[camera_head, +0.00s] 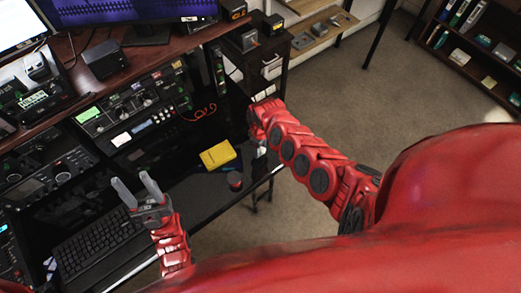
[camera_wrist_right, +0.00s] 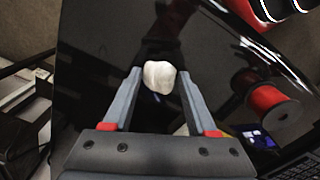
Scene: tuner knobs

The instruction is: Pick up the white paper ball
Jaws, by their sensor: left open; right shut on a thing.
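The white paper ball (camera_wrist_right: 159,77) is between the two fingertips of my right gripper (camera_wrist_right: 160,86) in the right wrist view. The grey fingers touch it on both sides, and the gripper is shut on it. In the head view my right gripper (camera_head: 259,148) is over the right end of the dark desk, and the ball is too small and covered to make out clearly. My left gripper (camera_head: 136,184) is open and empty, above the desk near the keyboard, with its fingers pointing up in the picture.
A red spool (camera_wrist_right: 268,103) lies close to the right of the ball; a yellow item (camera_head: 217,156) is on the glossy black desk. A keyboard (camera_head: 97,240) and radio equipment (camera_head: 130,112) fill the left side. Open carpet (camera_head: 330,90) lies beyond the desk's right edge.

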